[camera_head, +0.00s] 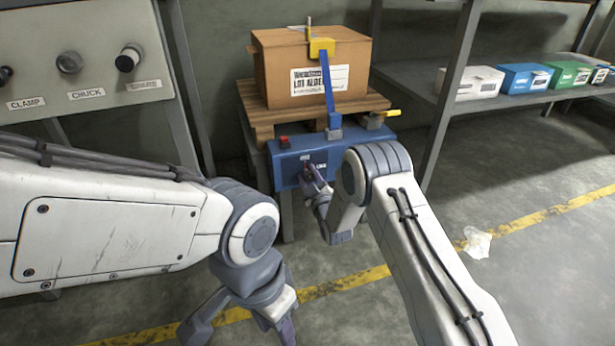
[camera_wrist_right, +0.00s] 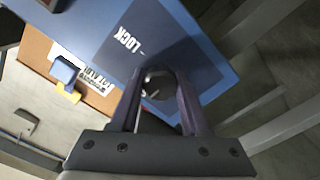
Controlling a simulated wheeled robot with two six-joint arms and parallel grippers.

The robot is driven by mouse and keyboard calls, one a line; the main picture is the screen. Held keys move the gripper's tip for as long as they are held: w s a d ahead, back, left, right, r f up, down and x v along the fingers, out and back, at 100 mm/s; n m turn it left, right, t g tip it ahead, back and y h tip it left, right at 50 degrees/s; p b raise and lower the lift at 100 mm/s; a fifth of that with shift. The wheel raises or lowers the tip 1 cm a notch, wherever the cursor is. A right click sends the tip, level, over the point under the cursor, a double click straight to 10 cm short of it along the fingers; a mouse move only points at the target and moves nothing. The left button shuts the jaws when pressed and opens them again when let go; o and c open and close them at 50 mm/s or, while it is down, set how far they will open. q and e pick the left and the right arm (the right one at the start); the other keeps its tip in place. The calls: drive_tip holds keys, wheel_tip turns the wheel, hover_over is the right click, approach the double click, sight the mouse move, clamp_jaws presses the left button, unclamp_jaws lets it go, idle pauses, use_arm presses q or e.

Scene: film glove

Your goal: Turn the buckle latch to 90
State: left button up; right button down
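A blue panel (camera_head: 285,165) sits on the front of the stand under the pallet. In the right wrist view the blue panel (camera_wrist_right: 165,40) shows the word LOCK, turned over. The latch appears as a small round dark part (camera_wrist_right: 158,85) on its dark face. My right gripper (camera_head: 308,178) is at the panel's front; in the wrist view its two fingers (camera_wrist_right: 158,92) stand apart, one on each side of the latch. Whether they press on it is unclear. My left gripper (camera_head: 242,328) hangs low at the front, fingers spread and empty, its tips partly cut off.
A cardboard box (camera_head: 280,60) stands on a wooden pallet (camera_head: 262,118), held by a blue strap (camera_head: 328,95) with a yellow bracket (camera_head: 322,47). A knob panel (camera_head: 70,60) is at left. A shelf (camera_head: 440,98) with boxes is at right. Crumpled plastic (camera_head: 478,242) lies on the floor.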

drive_tip(key=shift+m, duration=0.4)
drive_tip(key=m+p, duration=0.1)
drive_tip(key=m, duration=0.2)
drive_tip(key=shift+r+p, duration=0.1)
drive_tip(key=shift+p, duration=0.3)
drive_tip(key=m+p, duration=0.2)
drive_tip(key=m, duration=0.3)
drive_tip(key=shift+d, duration=0.1)
drive_tip(key=m+p, duration=0.1)
drive_tip(key=m, duration=0.3)
drive_tip(key=shift+m, duration=0.4)
drive_tip(key=m+p, duration=0.1)
drive_tip(key=m, duration=0.3)
drive_tip(key=shift+f+m, duration=0.2)
drive_tip(key=shift+m, duration=0.1)
drive_tip(key=shift+c, duration=1.9)
unclamp_jaws()
drive_tip(key=shift+d, duration=0.1)
